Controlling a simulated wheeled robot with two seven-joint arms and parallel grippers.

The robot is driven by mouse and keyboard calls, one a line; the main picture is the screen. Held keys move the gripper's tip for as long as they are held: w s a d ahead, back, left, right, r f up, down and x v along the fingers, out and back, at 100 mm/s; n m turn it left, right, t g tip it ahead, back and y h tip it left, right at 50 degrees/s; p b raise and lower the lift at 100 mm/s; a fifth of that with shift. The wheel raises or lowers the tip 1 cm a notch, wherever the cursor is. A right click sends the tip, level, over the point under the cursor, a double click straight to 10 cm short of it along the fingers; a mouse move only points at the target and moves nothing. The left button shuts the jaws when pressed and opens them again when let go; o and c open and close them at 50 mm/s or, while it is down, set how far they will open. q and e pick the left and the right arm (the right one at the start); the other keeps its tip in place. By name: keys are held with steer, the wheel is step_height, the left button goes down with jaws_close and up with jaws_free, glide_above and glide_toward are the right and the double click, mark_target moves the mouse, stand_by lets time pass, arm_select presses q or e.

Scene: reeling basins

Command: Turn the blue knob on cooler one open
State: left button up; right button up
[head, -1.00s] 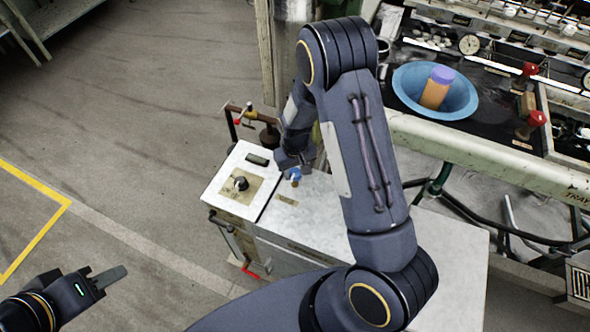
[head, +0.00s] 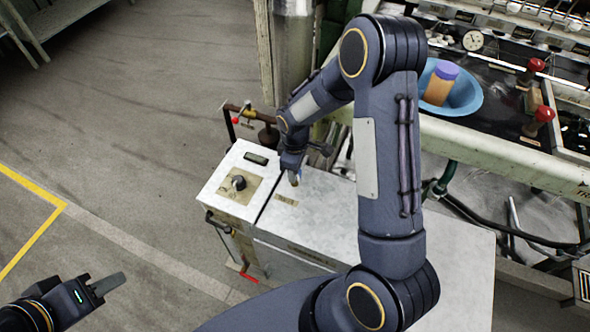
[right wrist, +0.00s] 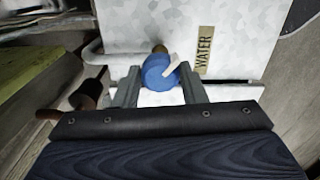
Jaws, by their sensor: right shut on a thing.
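The cooler is a white cabinet (head: 325,215) with a pale speckled top. In the right wrist view the blue knob (right wrist: 157,72) sits beside a WATER label (right wrist: 204,50) and has a pale pointer mark, tilted toward the upper right. My right gripper (right wrist: 160,85) is shut on the blue knob, one finger on each side of it. In the head view my right gripper (head: 293,178) is at the cooler top and hides most of the knob. My left gripper (head: 108,285) is over the floor at lower left, away from the cooler; its finger gap does not show clearly.
A black dial (head: 238,183) and small display are on the cooler's left panel. A red-tipped pipe valve (head: 236,121) stands behind it. A blue basin (head: 462,98) holding an orange container with a purple lid is on the bench at upper right.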

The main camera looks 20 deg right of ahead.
steer(key=n, duration=0.3)
steer(key=shift+n, duration=0.4)
steer(key=n, duration=0.4)
steer(key=shift+d, duration=0.1)
steer(key=shift+n, duration=0.3)
steer(key=o, duration=1)
step_height(320, 180, up, 8)
steer(key=shift+f, duration=0.1)
